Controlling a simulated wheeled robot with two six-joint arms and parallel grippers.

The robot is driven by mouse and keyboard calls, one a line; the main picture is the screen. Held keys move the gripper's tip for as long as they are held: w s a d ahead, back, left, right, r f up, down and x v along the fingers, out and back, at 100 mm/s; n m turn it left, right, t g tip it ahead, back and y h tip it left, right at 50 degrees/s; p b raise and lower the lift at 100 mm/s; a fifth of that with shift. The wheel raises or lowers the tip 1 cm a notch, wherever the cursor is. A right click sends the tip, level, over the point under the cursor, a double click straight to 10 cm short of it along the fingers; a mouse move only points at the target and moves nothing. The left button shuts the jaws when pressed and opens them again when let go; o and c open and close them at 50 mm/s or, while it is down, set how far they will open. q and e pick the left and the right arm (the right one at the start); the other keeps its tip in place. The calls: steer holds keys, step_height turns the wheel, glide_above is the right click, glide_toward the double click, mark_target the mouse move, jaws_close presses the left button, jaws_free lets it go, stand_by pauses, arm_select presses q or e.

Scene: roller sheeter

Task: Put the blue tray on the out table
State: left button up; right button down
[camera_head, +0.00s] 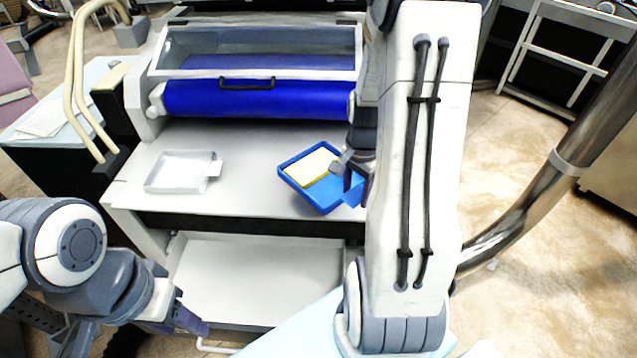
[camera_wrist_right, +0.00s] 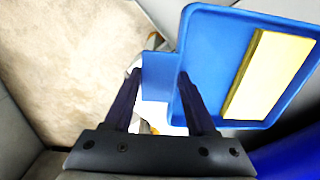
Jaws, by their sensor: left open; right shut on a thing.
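The blue tray (camera_head: 333,202) is over the grey bed of the roller machine, right of its middle, with a yellow slab (camera_head: 312,167) lying in it. I cannot tell whether the tray touches the bed. My right gripper (camera_head: 357,182) is shut on the tray's tab at its right side; the arm hides part of the gripper. In the right wrist view, the tab of the tray (camera_wrist_right: 215,45) lies between the fingers of the gripper (camera_wrist_right: 156,80). My left gripper (camera_head: 188,322) is open and empty at the lower left. Which surface is the out table is not clear.
The blue roller (camera_head: 258,98) lies behind, under a clear guard. A pale blue surface (camera_head: 290,328) is at the front, partly hidden by my right arm. A pale blue table (camera_head: 62,135) with papers stands left.

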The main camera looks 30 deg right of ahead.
mark_target(334, 177)
steer(key=w+f+p, duration=0.1)
steer(key=w+f, duration=0.1)
steer(key=w, duration=0.1)
steer(key=w+f+p, duration=0.1)
steer(key=w+f, duration=0.1)
steer(key=w, duration=0.1)
steer(key=w+d+f+p, duration=0.1)
steer(key=w, duration=0.2)
steer(key=shift+w+f, duration=0.4)
step_height(334, 177, down, 3)
steer(key=shift+f+p, duration=0.2)
steer(key=shift+p, duration=0.7)
steer(key=shift+f, duration=0.35)
steer(key=shift+c, duration=1)
jaws_free()
steer(key=shift+r, duration=0.1)
